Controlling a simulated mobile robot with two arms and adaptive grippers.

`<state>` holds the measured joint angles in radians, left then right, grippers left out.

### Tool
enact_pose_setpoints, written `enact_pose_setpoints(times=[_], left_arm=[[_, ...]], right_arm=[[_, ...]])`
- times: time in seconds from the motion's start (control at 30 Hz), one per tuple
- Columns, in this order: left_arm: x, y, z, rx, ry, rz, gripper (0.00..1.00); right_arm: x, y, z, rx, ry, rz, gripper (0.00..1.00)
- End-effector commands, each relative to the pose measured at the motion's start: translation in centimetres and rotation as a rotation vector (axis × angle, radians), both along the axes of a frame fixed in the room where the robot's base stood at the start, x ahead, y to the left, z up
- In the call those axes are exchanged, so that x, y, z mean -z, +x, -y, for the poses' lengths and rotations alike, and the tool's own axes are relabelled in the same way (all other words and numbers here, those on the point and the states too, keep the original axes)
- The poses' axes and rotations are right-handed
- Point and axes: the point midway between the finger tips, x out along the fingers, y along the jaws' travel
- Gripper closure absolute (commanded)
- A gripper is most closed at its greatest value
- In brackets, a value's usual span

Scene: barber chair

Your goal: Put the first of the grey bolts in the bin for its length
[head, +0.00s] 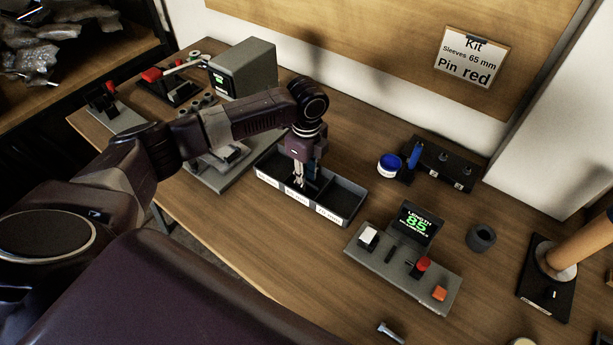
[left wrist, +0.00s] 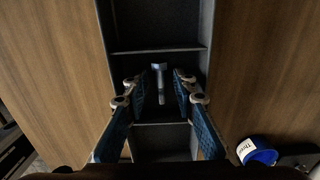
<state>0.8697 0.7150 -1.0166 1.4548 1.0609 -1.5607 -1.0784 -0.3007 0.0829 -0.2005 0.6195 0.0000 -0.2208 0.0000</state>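My left gripper (head: 299,184) points down over the dark bin tray (head: 345,214), which has several compartments and white labels on its front; one label seems to read 70 mm. In the left wrist view the gripper (left wrist: 160,92) is open, with a finger on each side of a grey bolt (left wrist: 160,82). The bolt is apart from both fingers, over or in the compartment between two dividers; its exact height is hard to tell. Another grey bolt (head: 390,332) lies on the table at the front. The length gauge (head: 408,258) displays 85. My right gripper is not in view.
A blue-and-white tub (head: 389,166) and a black block (head: 441,166) stand right of the tray. A dark ring (head: 481,237) and a stand with a wooden cylinder (head: 582,245) are further right. A grey box machine (head: 243,70) stands behind left.

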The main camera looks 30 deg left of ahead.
Motion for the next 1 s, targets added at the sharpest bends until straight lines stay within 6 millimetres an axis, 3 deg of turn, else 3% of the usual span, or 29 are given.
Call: enact_pose_setpoints(times=[0.17, 0.63, 0.8, 1.0], left_arm=[[-1.3, 0.2, 0.0, 0.0, -0.001, 0.005, 0.75], [-10.5, 0.2, 0.0, -0.001, 0.0, 0.004, 0.75], [-12.0, 0.1, 0.1, 0.0, -0.001, 0.0, 0.75], [-12.3, 0.1, 0.1, 0.0, -0.001, 0.0, 0.75]], right_arm=[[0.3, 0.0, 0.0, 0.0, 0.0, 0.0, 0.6], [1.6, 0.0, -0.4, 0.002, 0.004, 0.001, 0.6], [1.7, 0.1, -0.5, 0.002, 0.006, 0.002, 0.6], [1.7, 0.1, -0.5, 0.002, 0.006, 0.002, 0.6]])
